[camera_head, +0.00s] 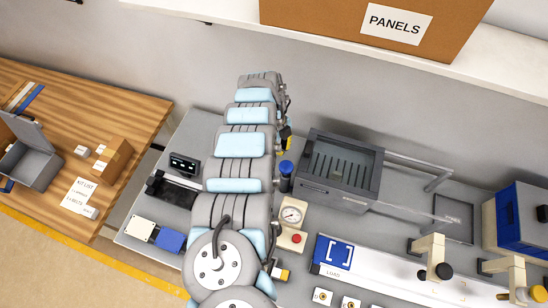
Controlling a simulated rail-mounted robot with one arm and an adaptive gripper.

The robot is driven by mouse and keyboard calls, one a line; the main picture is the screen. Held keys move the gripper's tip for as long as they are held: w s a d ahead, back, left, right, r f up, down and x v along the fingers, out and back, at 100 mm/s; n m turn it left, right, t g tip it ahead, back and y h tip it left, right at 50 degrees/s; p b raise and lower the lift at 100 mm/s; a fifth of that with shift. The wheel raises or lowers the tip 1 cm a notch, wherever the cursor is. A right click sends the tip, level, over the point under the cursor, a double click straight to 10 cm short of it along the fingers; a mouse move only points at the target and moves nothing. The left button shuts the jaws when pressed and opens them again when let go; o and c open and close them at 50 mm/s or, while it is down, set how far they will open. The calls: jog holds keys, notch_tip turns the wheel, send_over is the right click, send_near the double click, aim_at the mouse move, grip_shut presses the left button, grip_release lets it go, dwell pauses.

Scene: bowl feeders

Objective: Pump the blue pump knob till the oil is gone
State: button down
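The blue pump knob (285,167) is a round blue cap on a dark upright cylinder, just right of my arm and left of the grey slotted tray. My gripper cannot be made out; my arm's bulky grey and light-blue links fill the middle of the view and hide what is behind them. Small dark and yellow parts show at the arm's right edge above the knob, and I cannot tell what they are. No oil can be made out in this view.
A dark grey slotted tray (345,165) stands right of the knob. A dial gauge (291,214) and a red button (296,239) are below it. A white fixture with a blue "LOAD" mark (334,253) lies lower right. A cardboard "PANELS" box (330,22) sits on the shelf above.

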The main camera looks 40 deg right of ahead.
aim_at(286, 166)
jog(key=shift+s+a+p, duration=0.15)
jog(key=shift+s+p, duration=0.2)
jog(key=shift+p, duration=0.15)
jog(key=shift+f, duration=0.2)
jog(key=shift+b+x, duration=1.15)
jog(key=shift+x, duration=2.15)
jog(key=shift+s+f, duration=0.1)
